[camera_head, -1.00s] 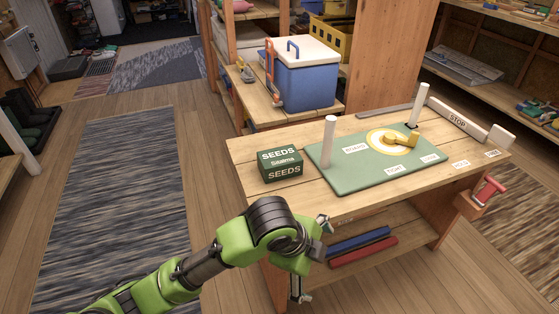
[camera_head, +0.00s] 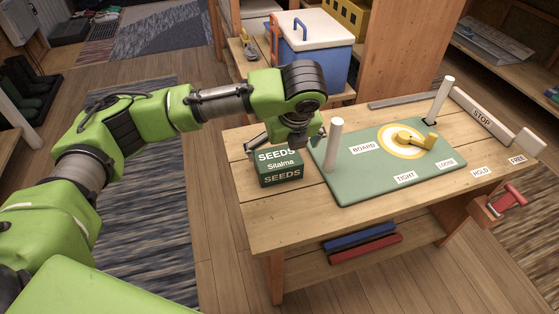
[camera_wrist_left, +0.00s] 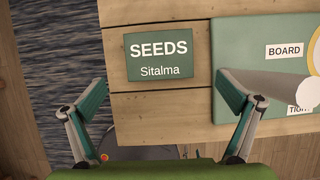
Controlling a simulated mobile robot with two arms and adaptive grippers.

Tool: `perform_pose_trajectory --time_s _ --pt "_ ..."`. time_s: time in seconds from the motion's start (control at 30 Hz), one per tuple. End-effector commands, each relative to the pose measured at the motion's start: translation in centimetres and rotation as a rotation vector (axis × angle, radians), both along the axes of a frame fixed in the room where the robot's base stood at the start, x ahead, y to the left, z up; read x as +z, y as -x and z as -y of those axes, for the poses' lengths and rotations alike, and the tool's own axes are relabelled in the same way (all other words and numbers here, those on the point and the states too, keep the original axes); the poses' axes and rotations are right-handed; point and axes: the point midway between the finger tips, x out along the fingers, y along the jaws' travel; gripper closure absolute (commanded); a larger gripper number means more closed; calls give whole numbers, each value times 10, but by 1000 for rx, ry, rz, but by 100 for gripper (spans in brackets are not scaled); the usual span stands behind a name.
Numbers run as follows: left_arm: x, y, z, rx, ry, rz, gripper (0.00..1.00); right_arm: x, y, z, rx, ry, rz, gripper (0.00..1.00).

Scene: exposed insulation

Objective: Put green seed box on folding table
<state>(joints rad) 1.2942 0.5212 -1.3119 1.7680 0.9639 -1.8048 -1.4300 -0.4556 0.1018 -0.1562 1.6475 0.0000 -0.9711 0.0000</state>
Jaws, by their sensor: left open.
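The green seed box (camera_head: 281,168), lettered "SEEDS Sitalma", sits on the left part of the wooden workbench top. In the left wrist view the box (camera_wrist_left: 160,56) lies ahead of my fingers, between their two lines. My left gripper (camera_head: 284,141) is over the back edge of the box, its fingers partly hidden behind the wrist and box. In the left wrist view the gripper (camera_wrist_left: 167,108) is open with nothing between the fingers. I cannot tell any contact with the box. No folding table is clearly identifiable. My right gripper is not in view.
A green board (camera_head: 386,163) with a white post (camera_head: 334,145) stands close right of the box. A yellow lever (camera_head: 415,140) is on the board. A blue cooler (camera_head: 313,60) stands behind the bench. A red-handled clamp (camera_head: 507,198) is at the right end.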

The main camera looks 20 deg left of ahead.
Motion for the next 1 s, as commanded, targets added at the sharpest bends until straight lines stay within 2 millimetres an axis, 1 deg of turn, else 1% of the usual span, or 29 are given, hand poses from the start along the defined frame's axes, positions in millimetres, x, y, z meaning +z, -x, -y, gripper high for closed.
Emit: perform_pose_trajectory --time_s 0.03,0.1,0.2,0.47,0.67,0.8,1.0 --pt "-14 -3 -3 4 0 -3 0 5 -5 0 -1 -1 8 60" --pt "-26 -8 -6 4 -1 -2 0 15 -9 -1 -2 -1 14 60" --pt "-38 -12 -9 3 1 -1 0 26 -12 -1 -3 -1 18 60" --pt "-52 -18 -12 3 0 1 0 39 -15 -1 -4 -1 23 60" --pt "-75 -23 -19 3 1 1 0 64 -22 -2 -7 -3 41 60" --pt "-89 -28 -22 2 2 1 0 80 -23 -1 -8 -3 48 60" --pt "-95 -31 -24 1 2 2 0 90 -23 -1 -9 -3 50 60"
